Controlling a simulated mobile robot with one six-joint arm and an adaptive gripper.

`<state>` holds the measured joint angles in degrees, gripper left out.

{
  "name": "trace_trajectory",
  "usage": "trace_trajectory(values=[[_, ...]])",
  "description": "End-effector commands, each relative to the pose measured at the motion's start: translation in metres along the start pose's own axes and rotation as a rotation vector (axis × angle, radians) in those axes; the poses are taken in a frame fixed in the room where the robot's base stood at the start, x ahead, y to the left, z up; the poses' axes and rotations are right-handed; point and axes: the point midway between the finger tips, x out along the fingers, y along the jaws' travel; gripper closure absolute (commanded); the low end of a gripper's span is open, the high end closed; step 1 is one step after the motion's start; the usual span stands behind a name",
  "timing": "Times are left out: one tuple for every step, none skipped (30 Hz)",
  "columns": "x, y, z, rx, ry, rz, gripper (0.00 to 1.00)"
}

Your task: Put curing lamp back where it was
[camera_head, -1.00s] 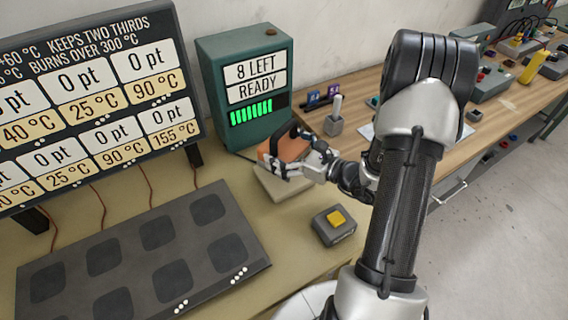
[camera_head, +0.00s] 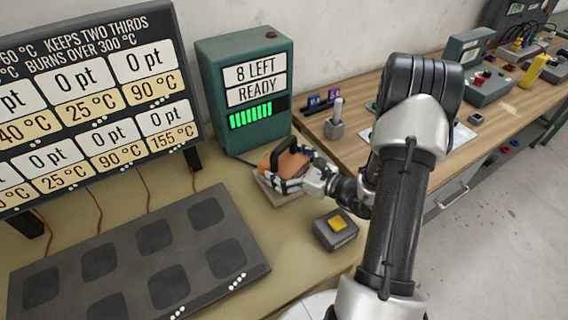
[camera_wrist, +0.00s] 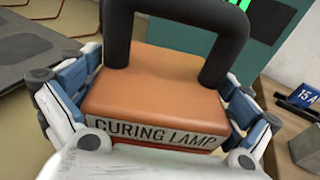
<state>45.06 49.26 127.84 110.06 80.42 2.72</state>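The curing lamp (camera_wrist: 155,85) is an orange block with a thick black handle and a "CURING LAMP" label. In the head view the lamp (camera_head: 283,157) is at or just above a pale, flat pad (camera_head: 275,198); I cannot tell whether it bears on it. My gripper (camera_head: 285,181) is at the lamp's near side. In the wrist view my gripper (camera_wrist: 158,95) has a finger against each side of the orange body and is shut on it. The lamp's underside is hidden.
A green box (camera_head: 250,135) reading "8 LEFT READY" stands behind the lamp. A yellow-button box (camera_head: 337,228) sits in front of it. A dark slab with square pads (camera_head: 140,258) lies left, below a temperature board (camera_head: 95,100). A small metal stand (camera_head: 335,127) is to the right.

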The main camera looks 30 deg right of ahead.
Motion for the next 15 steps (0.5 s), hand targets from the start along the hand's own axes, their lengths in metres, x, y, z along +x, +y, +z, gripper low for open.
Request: trace_trajectory(values=[[0.0, 0.0, 0.0, 0.0, 0.0, 0.0, 0.0], [0.0, 0.0, 0.0, 0.0, 0.0, 0.0, 0.0], [0.0, 0.0, 0.0, 0.0, 0.0, 0.0, 0.0], [0.0, 0.0, 0.0, 0.0, 0.0, 0.0, 0.0], [0.0, 0.0, 0.0, 0.0, 0.0, 0.0, 0.0], [0.0, 0.0, 0.0, 0.0, 0.0, 0.0, 0.0], [0.0, 0.0, 0.0, 0.0, 0.0, 0.0, 0.0], [0.0, 0.0, 0.0, 0.0, 0.0, 0.0, 0.0], [0.0, 0.0, 0.001, 0.0, 0.0, 0.0, 0.0], [0.0, 0.0, 0.001, 0.0, 0.0, 0.0, 0.0], [0.0, 0.0, 0.003, 0.0, 0.0, 0.0, 0.0], [-0.001, 0.0, 0.005, 0.0, 0.0, 0.0, 0.0], [-0.004, -0.001, 0.005, 0.001, 0.0, -0.002, 0.0], [-0.008, -0.001, 0.004, 0.002, 0.001, -0.003, 0.0], [-0.014, -0.002, 0.004, 0.003, 0.001, -0.005, 0.0]])
